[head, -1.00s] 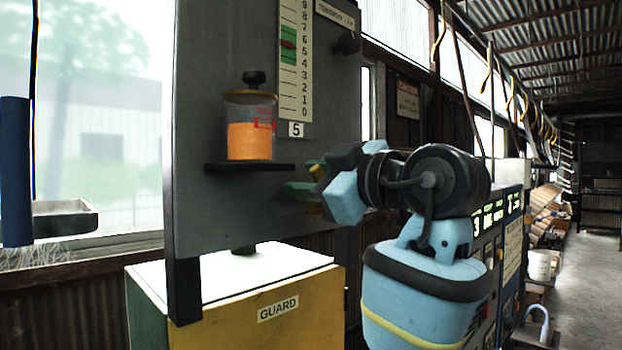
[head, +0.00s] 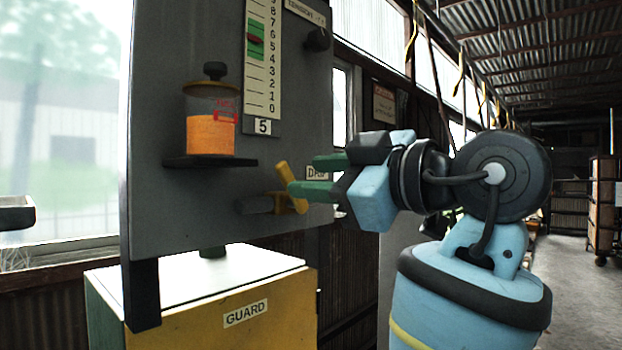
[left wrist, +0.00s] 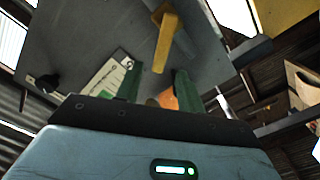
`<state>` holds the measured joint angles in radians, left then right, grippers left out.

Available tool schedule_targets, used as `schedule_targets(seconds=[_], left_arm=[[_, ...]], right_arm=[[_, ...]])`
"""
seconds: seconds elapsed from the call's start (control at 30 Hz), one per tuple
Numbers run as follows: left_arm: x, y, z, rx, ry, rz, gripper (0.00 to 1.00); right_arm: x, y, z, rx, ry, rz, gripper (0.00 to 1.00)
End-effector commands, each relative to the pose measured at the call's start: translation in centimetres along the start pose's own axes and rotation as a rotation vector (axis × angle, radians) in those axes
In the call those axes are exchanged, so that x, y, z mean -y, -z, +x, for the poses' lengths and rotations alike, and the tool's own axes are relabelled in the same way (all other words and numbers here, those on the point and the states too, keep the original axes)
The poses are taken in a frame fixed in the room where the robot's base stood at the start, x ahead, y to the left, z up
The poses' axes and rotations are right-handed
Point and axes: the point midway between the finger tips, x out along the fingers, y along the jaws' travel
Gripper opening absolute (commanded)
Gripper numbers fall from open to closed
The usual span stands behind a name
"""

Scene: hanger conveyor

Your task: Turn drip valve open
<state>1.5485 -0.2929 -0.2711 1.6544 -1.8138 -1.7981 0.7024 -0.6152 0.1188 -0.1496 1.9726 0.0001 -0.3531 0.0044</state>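The drip valve has a yellow handle (head: 291,187) on a grey horizontal body (head: 258,204) low on the grey panel. The handle stands tilted, its top leaning left. My left gripper (head: 303,175) is just right of it, its green fingers spread and empty. The lower fingertip overlaps the handle in the head view; I cannot tell if they touch. In the left wrist view the handle (left wrist: 166,42) shows beyond the fingertips (left wrist: 155,78). A partly covered "DRIP" label (head: 316,173) is behind the fingers. My right gripper is not in view.
A jar of orange liquid (head: 210,134) stands on a black shelf (head: 210,161) left of and above the valve. A numbered scale (head: 262,60) and a black knob (head: 317,39) are higher on the panel (head: 160,210). A yellow guard box (head: 262,312) stands below.

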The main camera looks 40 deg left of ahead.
Motion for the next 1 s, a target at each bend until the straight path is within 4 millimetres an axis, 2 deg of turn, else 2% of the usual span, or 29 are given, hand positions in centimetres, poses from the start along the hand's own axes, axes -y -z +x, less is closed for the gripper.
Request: schedule_targets(seconds=[0.17, 0.37, 0.47, 1.0], left_arm=[[0.0, 0.1, 0.0, 0.000, 0.000, -0.001, 0.38], [-0.1, 0.0, -0.2, 0.000, -0.016, 0.070, 0.13], [-0.4, 0.0, -0.7, -0.005, -0.045, 0.210, 0.00], [-2.0, -0.2, -4.8, -0.182, -0.240, 1.290, 0.00]], right_arm=[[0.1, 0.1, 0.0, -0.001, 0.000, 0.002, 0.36], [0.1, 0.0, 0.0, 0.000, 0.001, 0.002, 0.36], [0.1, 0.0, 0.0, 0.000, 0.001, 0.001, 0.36], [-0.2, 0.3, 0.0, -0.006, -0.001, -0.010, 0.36]])
